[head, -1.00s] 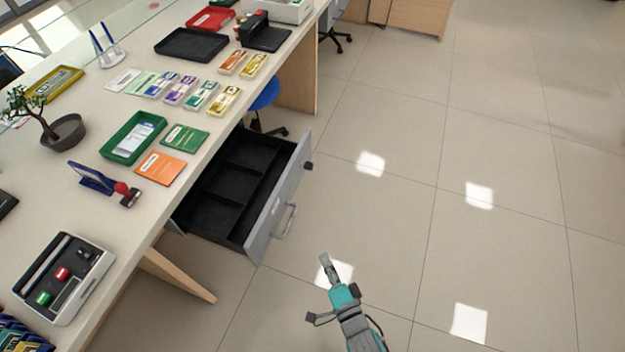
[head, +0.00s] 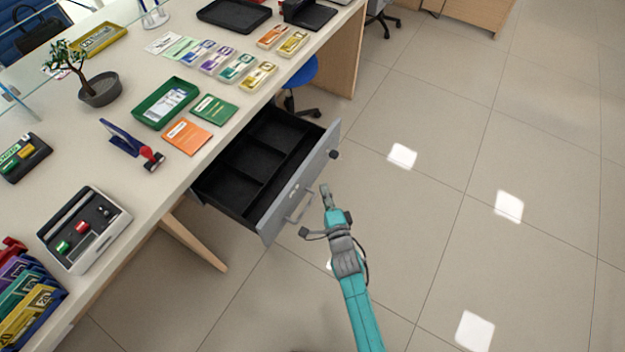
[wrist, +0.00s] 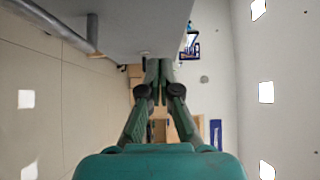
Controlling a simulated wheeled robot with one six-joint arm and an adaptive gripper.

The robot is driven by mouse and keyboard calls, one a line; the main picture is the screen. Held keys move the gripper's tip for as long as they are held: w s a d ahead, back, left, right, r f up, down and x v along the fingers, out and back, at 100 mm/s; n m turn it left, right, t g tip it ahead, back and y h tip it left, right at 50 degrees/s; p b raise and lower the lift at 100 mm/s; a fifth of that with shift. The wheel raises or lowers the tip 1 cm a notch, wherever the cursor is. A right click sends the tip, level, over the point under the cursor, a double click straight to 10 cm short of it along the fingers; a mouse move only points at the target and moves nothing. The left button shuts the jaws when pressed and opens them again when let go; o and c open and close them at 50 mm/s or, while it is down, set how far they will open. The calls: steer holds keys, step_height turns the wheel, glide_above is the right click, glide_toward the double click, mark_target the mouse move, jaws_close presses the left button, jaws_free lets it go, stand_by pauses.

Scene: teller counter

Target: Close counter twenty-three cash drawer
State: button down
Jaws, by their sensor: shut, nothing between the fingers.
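The cash drawer (head: 237,172) stands pulled out under the counter, its black divided inside empty. Its grey front panel (head: 318,165) has a bar handle (head: 299,207) and a dark knob near the far end. My gripper (head: 325,190) is shut and empty, just outside the front panel, close to the handle. In the wrist view, my gripper's fingers (wrist: 155,68) are together beside the grey drawer front (wrist: 140,22), with the handle (wrist: 90,30) at upper left. I cannot tell whether the fingertips touch the panel.
The counter top (head: 105,170) holds an orange booklet (head: 187,137), a green tray (head: 165,104), a stamp (head: 152,158) and a grey device (head: 82,231). A wooden leg (head: 195,243) stands below it. A blue stool (head: 303,75) is behind the drawer. The floor to the right is clear.

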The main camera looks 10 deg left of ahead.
mark_target(309, 171)
steer(key=shift+w+a, duration=0.5)
steer(key=shift+a, duration=0.25)
steer(key=shift+w+a, duration=0.45)
steer(key=shift+a, duration=0.25)
steer(key=shift+w+a, duration=0.5)
steer(key=shift+a, duration=0.25)
steer(key=shift+a, duration=0.15)
